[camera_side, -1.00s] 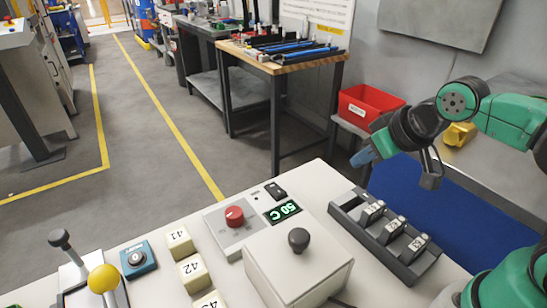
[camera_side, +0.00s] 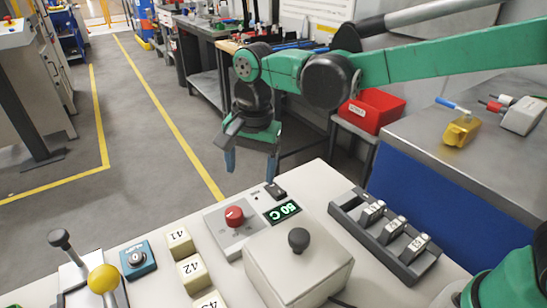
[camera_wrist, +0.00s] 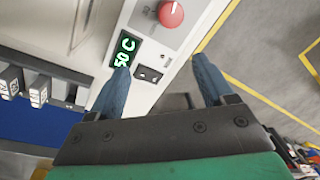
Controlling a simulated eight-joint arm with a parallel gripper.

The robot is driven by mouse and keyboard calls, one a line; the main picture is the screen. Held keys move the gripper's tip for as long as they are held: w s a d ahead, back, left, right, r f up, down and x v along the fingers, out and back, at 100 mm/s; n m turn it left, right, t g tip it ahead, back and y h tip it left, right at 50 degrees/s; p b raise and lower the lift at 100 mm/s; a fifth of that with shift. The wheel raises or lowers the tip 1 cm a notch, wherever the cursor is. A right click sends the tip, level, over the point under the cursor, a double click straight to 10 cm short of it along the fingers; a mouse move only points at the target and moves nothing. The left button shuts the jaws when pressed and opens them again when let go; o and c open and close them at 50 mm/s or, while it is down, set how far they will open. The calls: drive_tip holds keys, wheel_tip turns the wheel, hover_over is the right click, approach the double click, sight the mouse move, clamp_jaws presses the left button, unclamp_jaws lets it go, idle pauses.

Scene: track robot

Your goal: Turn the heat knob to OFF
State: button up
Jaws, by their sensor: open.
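The red heat knob (camera_side: 234,215) sits on a light grey plate (camera_side: 222,238) on the white console. A small display (camera_side: 283,212) beside it reads 50 C in green. In the wrist view the red knob (camera_wrist: 171,13) is at the top, beyond my fingertips, and the display (camera_wrist: 124,50) is near the left finger. My gripper (camera_side: 250,165) is open and empty, its blue fingers pointing down above and behind the knob in the side view. It does not touch the knob. The knob's marks are too small to read.
A white box with a dark ball handle (camera_side: 299,240) stands in front of the display. A row of switches (camera_side: 385,235) is to the right.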

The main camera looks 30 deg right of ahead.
sight(234, 211)
drive_tip(key=a+f, duration=0.1)
drive_tip(key=a+f+m, duration=0.1)
drive_tip(key=a+f+m+g, duration=0.1)
drive_tip(key=shift+w+a, duration=0.25)
drive_tip(key=shift+w, duration=0.1)
drive_tip(key=shift+f, duration=2.9)
clamp_jaws()
